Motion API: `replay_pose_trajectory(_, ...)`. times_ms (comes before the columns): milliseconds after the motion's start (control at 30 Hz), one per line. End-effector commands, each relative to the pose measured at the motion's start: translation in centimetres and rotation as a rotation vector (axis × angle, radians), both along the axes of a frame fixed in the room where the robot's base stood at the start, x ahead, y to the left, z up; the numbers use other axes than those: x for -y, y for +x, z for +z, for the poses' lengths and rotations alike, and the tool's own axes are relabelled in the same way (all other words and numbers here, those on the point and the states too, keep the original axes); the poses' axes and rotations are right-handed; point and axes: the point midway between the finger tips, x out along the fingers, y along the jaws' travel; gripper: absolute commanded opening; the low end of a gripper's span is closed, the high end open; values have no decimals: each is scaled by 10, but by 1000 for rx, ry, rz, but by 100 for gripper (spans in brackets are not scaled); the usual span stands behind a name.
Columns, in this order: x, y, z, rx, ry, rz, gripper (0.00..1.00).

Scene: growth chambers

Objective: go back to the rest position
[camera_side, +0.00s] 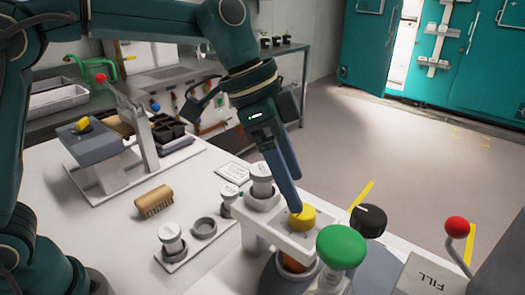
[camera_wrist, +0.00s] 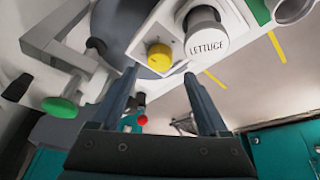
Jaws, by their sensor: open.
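My gripper (camera_side: 296,208) points down over the white bench, at a white bracket (camera_side: 262,222). In the wrist view its two fingers (camera_wrist: 160,76) stand apart, with nothing held between them. A yellow knob or cap (camera_side: 302,217) is at the bracket, close to the fingertips. In the wrist view the yellow piece (camera_wrist: 159,57) lies just beyond the fingertips; whether they touch it I cannot tell. A white-lidded container labelled LETTUCE (camera_wrist: 206,33) stands beside it.
A green knob (camera_side: 341,247), a black knob (camera_side: 368,220) and a red-ball lever (camera_side: 457,227) stand close at right. Teal cabinets (camera_side: 375,55) are beyond open floor.

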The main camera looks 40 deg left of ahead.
Motion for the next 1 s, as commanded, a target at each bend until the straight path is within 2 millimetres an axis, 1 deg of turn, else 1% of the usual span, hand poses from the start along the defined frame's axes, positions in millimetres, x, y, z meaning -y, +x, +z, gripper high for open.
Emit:
replay_pose_trajectory(100,-2,-1,5,0,0,0,78)
replay_pose_trajectory(367,-3,-1,5,-1,1,1,78)
replay_pose_trajectory(433,-5,0,10,14,-3,9,78)
replay_pose_trajectory(500,-9,1,22,45,-12,21,78)
replay_pose_trajectory(567,-17,-4,33,72,-14,38,78)
replay_pose_trajectory(667,-35,-17,48,114,-5,85,78)
replay_pose_trajectory(700,-44,-24,52,128,0,119,78)
replay_pose_trajectory(767,-56,-36,55,144,6,177,78)
replay_pose_trajectory(867,-77,-56,55,161,17,286,78)
replay_pose_trajectory(1000,-103,-87,45,178,28,463,78)
